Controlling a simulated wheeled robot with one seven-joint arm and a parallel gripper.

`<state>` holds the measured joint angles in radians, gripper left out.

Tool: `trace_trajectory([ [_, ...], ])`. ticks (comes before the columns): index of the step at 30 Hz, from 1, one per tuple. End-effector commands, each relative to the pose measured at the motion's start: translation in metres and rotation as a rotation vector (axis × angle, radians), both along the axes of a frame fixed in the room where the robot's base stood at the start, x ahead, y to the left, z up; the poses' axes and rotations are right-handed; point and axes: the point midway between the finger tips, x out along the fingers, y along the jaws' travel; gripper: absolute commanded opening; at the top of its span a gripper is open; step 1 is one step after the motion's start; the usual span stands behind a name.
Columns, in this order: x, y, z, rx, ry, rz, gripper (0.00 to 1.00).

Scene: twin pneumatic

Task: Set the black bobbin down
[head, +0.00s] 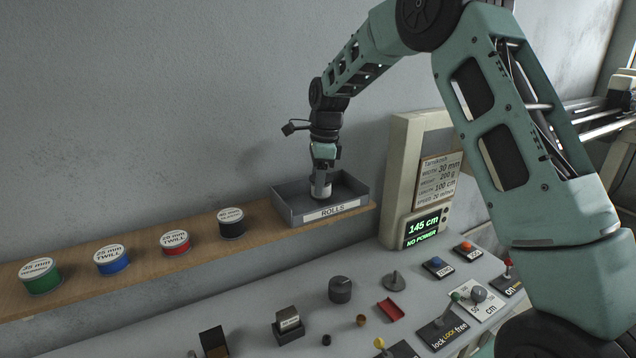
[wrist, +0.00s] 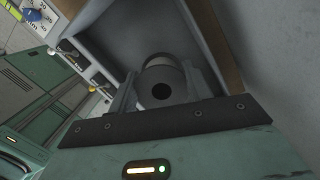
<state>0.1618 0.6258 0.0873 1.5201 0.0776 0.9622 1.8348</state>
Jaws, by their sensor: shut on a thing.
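My gripper (head: 321,176) points down into the grey tray marked ROLLS (head: 334,211) at the right end of the shelf. It is shut on a pale roll (head: 321,190), which is low inside the tray. In the wrist view the roll (wrist: 164,74) sits between the two fingers (wrist: 162,92), with a grey end and a dark hole. The tray's front wall hides whether the roll touches the tray floor. A black bobbin (head: 232,224) with a white label on top stands upright on the shelf, left of the tray and apart from my gripper.
Red (head: 175,244), blue (head: 110,261) and green (head: 41,279) bobbins stand along the wooden shelf (head: 140,244). A pale machine frame (head: 397,190) with a green display stands close right of the tray. The grey bench below holds knobs, levers, buttons and small parts.

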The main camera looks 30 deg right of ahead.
Motion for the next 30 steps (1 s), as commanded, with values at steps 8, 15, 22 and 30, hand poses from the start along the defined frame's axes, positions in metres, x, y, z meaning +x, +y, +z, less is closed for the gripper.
trace_trajectory([
  [8,0.000,0.000,-0.019,-0.001,0.000,0.001,0.24],
  [15,0.000,0.000,-0.022,-0.001,0.001,0.000,0.24],
  [22,0.000,0.000,-0.022,-0.001,0.001,0.000,0.71],
  [30,0.000,-0.001,-0.015,-0.002,-0.002,0.001,0.71],
])
